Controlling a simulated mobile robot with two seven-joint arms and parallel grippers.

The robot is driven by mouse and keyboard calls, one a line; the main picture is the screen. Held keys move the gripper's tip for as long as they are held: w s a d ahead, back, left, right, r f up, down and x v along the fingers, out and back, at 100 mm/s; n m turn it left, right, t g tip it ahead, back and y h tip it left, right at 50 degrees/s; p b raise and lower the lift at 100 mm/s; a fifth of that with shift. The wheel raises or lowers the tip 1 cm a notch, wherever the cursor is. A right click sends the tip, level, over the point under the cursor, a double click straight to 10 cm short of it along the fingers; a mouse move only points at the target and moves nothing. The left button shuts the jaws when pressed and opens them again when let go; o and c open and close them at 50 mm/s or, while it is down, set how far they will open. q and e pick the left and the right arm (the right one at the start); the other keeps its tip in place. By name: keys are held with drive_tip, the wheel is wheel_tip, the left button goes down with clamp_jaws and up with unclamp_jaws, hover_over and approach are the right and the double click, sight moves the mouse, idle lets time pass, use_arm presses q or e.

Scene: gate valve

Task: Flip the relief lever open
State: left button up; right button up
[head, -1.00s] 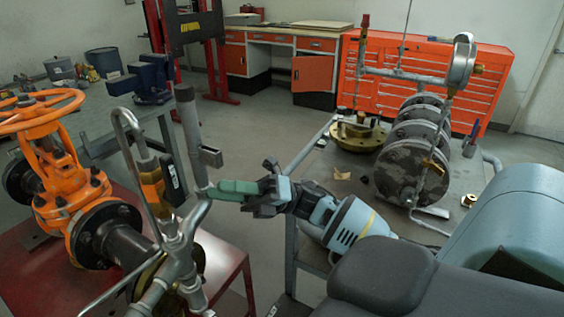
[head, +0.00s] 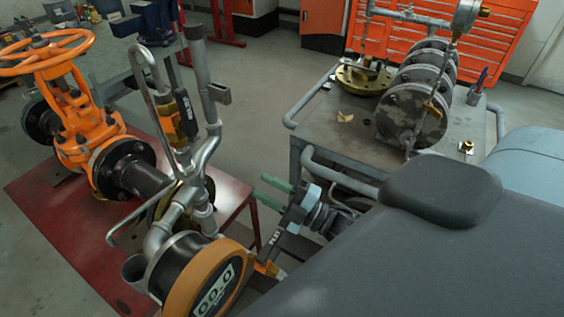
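A valve assembly of grey pipes (head: 200,195) stands at left centre. A black lever with white lettering on an orange body (head: 187,113) sits upright beside its tall post. A second black lettered lever (head: 272,240) with a brass and orange end lies lower, right of the round gauge; I cannot tell which is the relief lever. My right gripper (head: 258,186) has green fingers, spread apart and pointing left, with nothing between them. It is right of the pipes and above the lower lever, whose upper end overlaps the gripper body in the picture; contact cannot be told. My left gripper is out of view.
An orange-rimmed gauge (head: 213,285) fills the bottom left. An orange handwheel valve (head: 85,135) stands on the red table (head: 50,210). A grey cart (head: 345,130) with flanges is behind my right arm. Open floor lies between table and cart.

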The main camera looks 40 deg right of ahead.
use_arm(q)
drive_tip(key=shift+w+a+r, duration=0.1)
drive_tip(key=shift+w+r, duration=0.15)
use_arm(e)
drive_tip(key=shift+s+d+f+m+h, duration=0.1)
drive_tip(key=shift+s+f+m+h, duration=1)
drive_tip(key=shift+f+m, duration=0.3)
